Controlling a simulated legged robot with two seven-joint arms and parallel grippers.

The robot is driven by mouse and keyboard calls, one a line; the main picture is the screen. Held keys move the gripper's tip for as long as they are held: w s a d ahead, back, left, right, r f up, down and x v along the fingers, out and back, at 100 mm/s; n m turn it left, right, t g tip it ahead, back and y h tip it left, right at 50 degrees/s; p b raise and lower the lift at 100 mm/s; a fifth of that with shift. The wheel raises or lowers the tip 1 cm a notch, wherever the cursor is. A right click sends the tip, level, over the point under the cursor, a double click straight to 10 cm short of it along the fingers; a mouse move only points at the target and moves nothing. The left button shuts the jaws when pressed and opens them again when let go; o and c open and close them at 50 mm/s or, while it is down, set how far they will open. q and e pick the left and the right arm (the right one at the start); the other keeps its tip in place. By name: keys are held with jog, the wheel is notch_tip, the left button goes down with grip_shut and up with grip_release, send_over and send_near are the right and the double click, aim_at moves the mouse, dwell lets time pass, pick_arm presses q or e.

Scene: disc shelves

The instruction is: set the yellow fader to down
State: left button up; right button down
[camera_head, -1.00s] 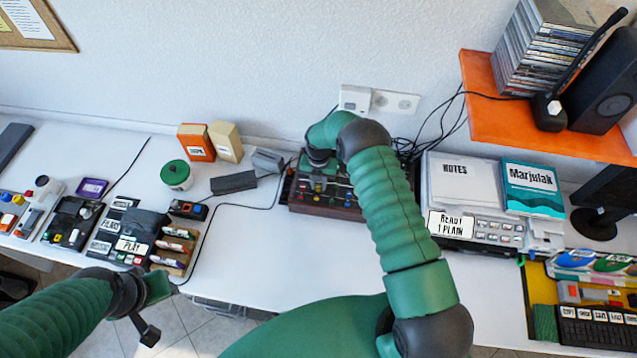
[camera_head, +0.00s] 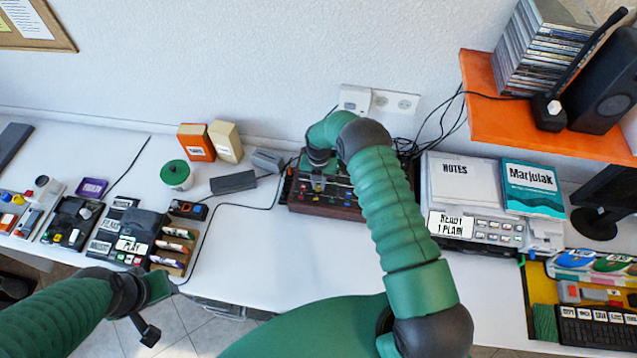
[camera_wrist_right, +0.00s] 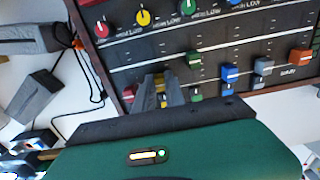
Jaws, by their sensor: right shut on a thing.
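The mixer panel (camera_wrist_right: 130,50) fills the top of the right wrist view, with a row of coloured faders below a row of knobs. The yellow fader (camera_wrist_right: 160,85) is mostly hidden; a bit of yellow shows between the dark fingers of my right gripper (camera_wrist_right: 165,92), which is shut on it. In the head view the mixer box (camera_head: 335,207) stands at the back of the desk, and my right gripper (camera_head: 316,168) reaches down onto its left part. My left gripper (camera_head: 150,308) is open and empty, in front of the desk edge.
Beside the yellow fader are the red fader (camera_wrist_right: 129,95) and the green fader (camera_wrist_right: 193,60); the blue fader (camera_wrist_right: 230,72) is farther right. Dark boxes (camera_head: 233,182) and a cable lie left of the mixer. A printer (camera_head: 480,228) stands to its right.

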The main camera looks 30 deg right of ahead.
aim_at(318, 187)
dwell(0.5)
jog(key=shift+s+a+f+b, duration=0.1)
jog(key=shift+s+a+b, duration=0.1)
jog(key=shift+b, duration=0.3)
jog(key=c, duration=1.4)
grip_release()
notch_tip(318, 187, up, 17)
jog(key=b, duration=0.2)
jog(key=shift+a, duration=0.1)
